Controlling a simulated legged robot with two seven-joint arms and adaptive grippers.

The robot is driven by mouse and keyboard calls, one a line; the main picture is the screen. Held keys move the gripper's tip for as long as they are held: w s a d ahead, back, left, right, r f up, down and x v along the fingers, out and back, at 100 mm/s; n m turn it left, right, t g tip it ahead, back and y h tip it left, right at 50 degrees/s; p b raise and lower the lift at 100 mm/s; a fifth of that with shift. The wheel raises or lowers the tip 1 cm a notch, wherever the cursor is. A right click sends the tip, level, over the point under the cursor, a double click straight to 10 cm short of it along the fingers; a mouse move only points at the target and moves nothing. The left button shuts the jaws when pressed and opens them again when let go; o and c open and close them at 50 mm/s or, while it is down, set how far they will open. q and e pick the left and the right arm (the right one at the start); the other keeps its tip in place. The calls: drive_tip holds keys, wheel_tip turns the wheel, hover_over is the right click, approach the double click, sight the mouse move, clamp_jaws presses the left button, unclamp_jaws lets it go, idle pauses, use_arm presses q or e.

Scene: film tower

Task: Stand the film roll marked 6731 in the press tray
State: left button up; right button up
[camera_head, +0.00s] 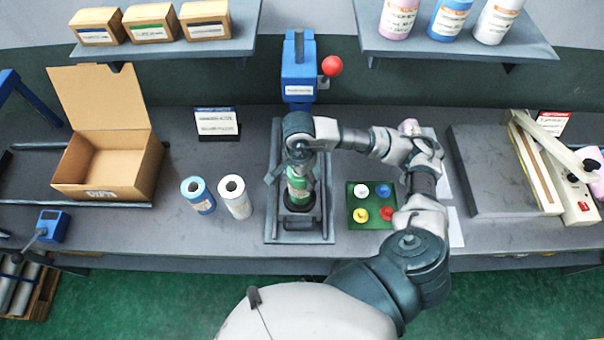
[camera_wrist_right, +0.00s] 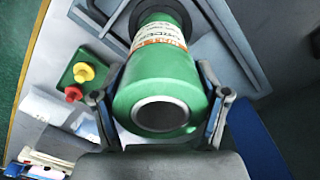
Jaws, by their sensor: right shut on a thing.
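A green film roll (camera_head: 298,188) with a white and orange label stands roughly upright at the press tray (camera_head: 303,240), over a dark round base. My right gripper (camera_head: 300,172) reaches down from above and is shut around the roll. In the right wrist view the green roll (camera_wrist_right: 160,85) sits between the two fingers, its dark round end core facing the camera. The black round base (camera_wrist_right: 160,15) shows beyond its far end. I cannot read 6731 on the label, nor tell whether the roll touches the base. My left gripper is not in view.
A blue roll (camera_head: 198,195) and a white roll (camera_head: 235,196) stand left of the tray. A green square tray (camera_head: 350,222) with coloured caps is on its right. The blue press (camera_head: 298,70) with a red knob rises behind. An open cardboard box (camera_head: 108,165) stands left.

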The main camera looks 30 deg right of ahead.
drive_tip(key=shift+a, duration=0.15)
idle(0.5)
drive_tip(key=shift+b, duration=0.35)
idle(0.4)
drive_tip(key=shift+f+b, duration=1.8)
drive_tip(key=shift+b, duration=0.2)
drive_tip(key=o, duration=1.8)
drive_tip(key=shift+r, duration=0.1)
wheel_tip(320, 180, up, 12)
drive_tip(key=shift+f, duration=0.1)
